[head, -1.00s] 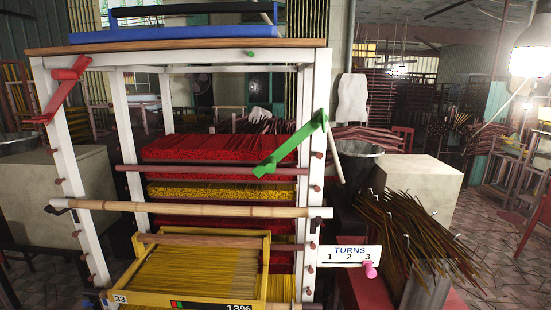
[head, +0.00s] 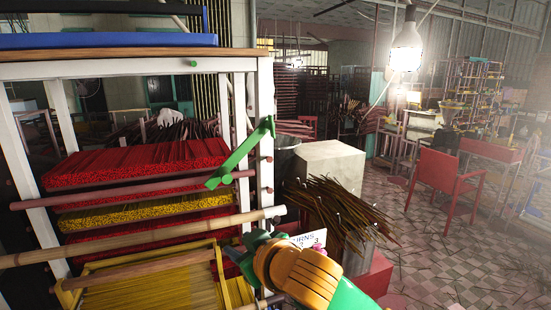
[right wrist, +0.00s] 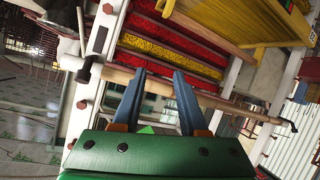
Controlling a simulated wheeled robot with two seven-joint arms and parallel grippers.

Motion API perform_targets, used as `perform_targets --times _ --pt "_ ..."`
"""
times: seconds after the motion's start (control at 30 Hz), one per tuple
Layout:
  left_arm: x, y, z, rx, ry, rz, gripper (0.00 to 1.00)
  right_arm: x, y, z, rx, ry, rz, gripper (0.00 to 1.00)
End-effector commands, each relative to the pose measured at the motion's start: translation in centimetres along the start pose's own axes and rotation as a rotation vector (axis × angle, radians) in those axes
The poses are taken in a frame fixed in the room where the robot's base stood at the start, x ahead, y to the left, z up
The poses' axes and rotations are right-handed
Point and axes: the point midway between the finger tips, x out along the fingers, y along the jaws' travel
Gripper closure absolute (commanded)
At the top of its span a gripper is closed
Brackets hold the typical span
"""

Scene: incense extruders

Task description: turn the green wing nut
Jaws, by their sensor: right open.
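The green wing nut (head: 240,155) is a long bar on the front of the white right post of the rack, slanting from lower left to upper right. My right gripper (head: 240,250) comes in from the lower right, below the wing nut and apart from it in the picture. In the right wrist view its two blue fingers (right wrist: 160,78) are spread with nothing held between them. A green patch shows low between the fingers there; I cannot tell whether it is the wing nut. My left gripper is out of view.
A bamboo pole (head: 135,238) crosses the rack front between gripper and wing nut in the head view. The turns sign (head: 310,238) is partly hidden by my right arm. A bundle of incense sticks (head: 345,208) and a pale block (head: 333,165) stand to the right.

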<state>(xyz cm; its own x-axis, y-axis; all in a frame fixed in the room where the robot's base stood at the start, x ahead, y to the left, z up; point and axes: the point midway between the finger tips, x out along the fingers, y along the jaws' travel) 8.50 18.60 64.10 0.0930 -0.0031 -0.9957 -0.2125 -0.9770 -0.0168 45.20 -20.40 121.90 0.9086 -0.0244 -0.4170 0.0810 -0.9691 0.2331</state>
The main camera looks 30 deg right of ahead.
Motion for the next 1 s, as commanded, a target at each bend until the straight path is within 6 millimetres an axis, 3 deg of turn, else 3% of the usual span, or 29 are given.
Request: perform_targets --times 0.2,0.3,0.4,0.5,0.57,0.8,1.0 --pt "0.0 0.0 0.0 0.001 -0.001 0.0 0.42 -5.5 5.5 -8.3 0.043 0.187 0.142 0.57" --pt "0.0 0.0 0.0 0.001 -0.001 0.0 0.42 -8.9 8.1 -11.2 0.086 0.27 0.207 0.57" --pt "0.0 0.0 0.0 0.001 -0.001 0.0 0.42 -12.3 10.3 -13.3 0.134 0.342 0.262 0.57" --pt "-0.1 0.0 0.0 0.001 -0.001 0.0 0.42 -13.9 11.3 -14.1 0.162 0.374 0.285 0.57" --pt "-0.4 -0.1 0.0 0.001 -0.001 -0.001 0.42 -13.7 11.7 -14.6 0.169 0.378 0.288 0.57" --pt "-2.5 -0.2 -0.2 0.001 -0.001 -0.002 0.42 -9.5 13.2 -16.3 0.166 0.374 0.288 0.57" --pt "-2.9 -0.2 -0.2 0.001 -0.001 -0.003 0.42 -7.9 13.6 -16.6 0.164 0.38 0.288 0.57"
